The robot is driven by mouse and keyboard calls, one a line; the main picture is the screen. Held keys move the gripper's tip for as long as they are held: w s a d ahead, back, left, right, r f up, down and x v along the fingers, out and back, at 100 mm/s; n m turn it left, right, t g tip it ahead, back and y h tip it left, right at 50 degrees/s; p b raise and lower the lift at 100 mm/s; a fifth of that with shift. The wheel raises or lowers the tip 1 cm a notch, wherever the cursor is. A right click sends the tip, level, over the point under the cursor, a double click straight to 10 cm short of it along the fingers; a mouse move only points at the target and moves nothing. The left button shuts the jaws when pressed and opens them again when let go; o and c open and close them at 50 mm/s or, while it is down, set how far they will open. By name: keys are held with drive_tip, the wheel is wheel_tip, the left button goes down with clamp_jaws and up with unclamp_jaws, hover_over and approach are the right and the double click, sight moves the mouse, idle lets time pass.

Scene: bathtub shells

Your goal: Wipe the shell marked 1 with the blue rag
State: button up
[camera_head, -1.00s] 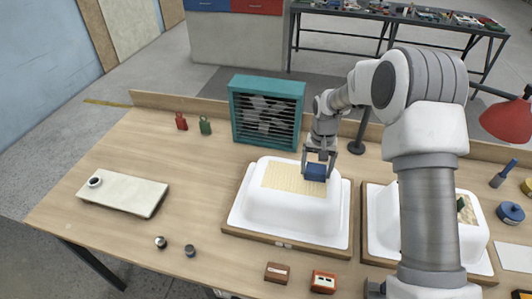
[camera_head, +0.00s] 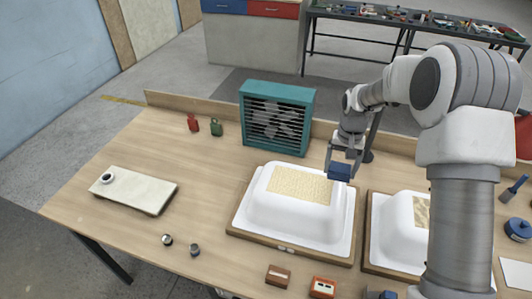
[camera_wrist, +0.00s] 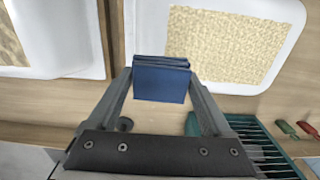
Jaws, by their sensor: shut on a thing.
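My gripper (camera_head: 342,165) is shut on the folded blue rag (camera_head: 340,174). The rag also shows between the fingers in the wrist view (camera_wrist: 160,84). One white shell (camera_head: 292,214) lies upside down on a wooden-edged base, with a speckled beige patch (camera_head: 299,186) on its top. A second white shell (camera_head: 398,226) stands to its right, partly hidden by my arm, also with a beige patch (camera_head: 421,210). The rag hangs in the air near the back right end of the first shell, apart from its patch. I cannot read which shell is marked 1.
A teal fan box (camera_head: 278,117) stands behind the first shell. A pale board (camera_head: 136,190) lies at the left. Small boxes (camera_head: 278,275) and knobs (camera_head: 167,240) are at the front.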

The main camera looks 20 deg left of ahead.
drive_tip(key=shift+r+p, duration=0.6)
drive_tip(key=shift+r, duration=0.95)
